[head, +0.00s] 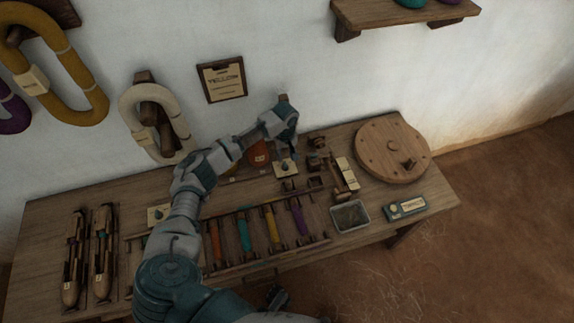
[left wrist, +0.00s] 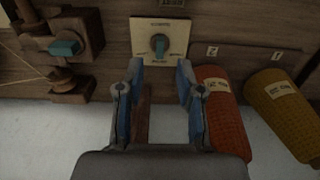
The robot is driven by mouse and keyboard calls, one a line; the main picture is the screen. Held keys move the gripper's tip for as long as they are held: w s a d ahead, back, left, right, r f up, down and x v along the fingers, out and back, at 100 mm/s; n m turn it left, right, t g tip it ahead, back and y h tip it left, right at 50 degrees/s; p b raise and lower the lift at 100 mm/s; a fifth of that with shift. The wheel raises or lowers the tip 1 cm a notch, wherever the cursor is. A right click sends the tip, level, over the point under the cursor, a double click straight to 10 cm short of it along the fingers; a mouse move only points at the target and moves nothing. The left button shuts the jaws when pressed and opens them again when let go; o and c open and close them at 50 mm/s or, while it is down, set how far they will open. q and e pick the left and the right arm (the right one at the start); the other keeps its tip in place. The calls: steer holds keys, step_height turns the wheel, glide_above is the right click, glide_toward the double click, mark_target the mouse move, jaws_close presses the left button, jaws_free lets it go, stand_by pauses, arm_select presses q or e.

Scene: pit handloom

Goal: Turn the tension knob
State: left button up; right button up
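A grey-blue knob (left wrist: 159,43) sits on a cream square plate (left wrist: 146,27) with small print I cannot read. The plate lies on the bench and also shows in the head view (head: 286,168). My left gripper (left wrist: 160,68) is open, its blue-padded fingertips just short of the knob and on either side of it, with nothing between them. In the head view my left gripper (head: 290,143) points down above the plate. A dark shape at the bottom edge looks like my right gripper (head: 277,297); its fingers are unclear.
A wooden device with a teal knob (left wrist: 65,47) stands left of the plate in the wrist view. Orange (left wrist: 222,112) and mustard (left wrist: 282,112) cones stand to its right. The bench also holds a round wooden disc (head: 375,153), a metal tray (head: 338,226) and coloured bobbins (head: 272,228).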

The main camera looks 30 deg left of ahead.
mark_target(286, 165)
arm_select(q)
step_height(286, 165, down, 4)
steer(key=shift+f+b, duration=0.15)
steer(key=shift+b, duration=0.25)
step_height(286, 165, down, 2)
steer(key=shift+b, duration=0.3)
steer(key=shift+f, duration=0.4)
arm_select(e)
steer(key=shift+t, duration=0.8)
steer(key=r, duration=0.1)
steer(key=w+r, duration=0.1)
steer(key=r, duration=0.1)
steer(key=shift+w+a+r, duration=0.3)
steer(key=shift+w+a, duration=0.05)
steer(key=shift+w, duration=0.05)
arm_select(q)
steer(key=shift+c, duration=0.2)
jaws_close()
arm_select(e)
steer(key=shift+w, duration=0.1)
